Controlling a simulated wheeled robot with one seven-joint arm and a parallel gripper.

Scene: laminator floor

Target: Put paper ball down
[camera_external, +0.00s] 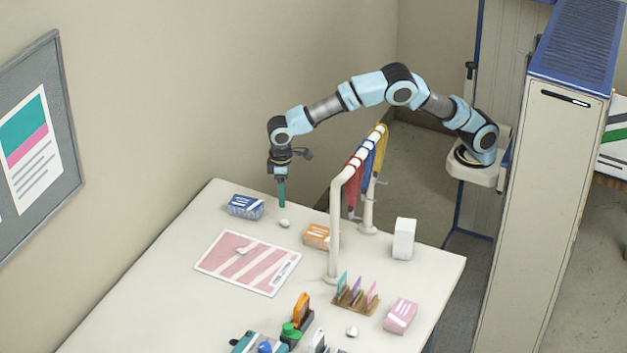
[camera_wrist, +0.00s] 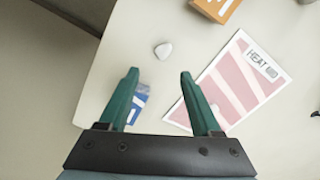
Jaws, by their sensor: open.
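A small white paper ball (camera_external: 284,223) rests on the table near the blue box. In the wrist view the paper ball (camera_wrist: 163,50) lies on the bare tabletop, beyond the fingertips and roughly centred between them. My gripper (camera_external: 281,204) points down above the table, close to this ball and apart from it. In the wrist view my gripper (camera_wrist: 159,75) has its two teal fingers spread with nothing between the tips.
The blue box (camera_external: 246,207) stands left of my gripper, the orange box (camera_external: 316,236) to the right. A white rail (camera_external: 335,230) with hanging coloured pieces rises farther right. A white box (camera_external: 404,239), pink box (camera_external: 400,316) and card holder (camera_external: 356,297) stand beyond. The left table edge is clear.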

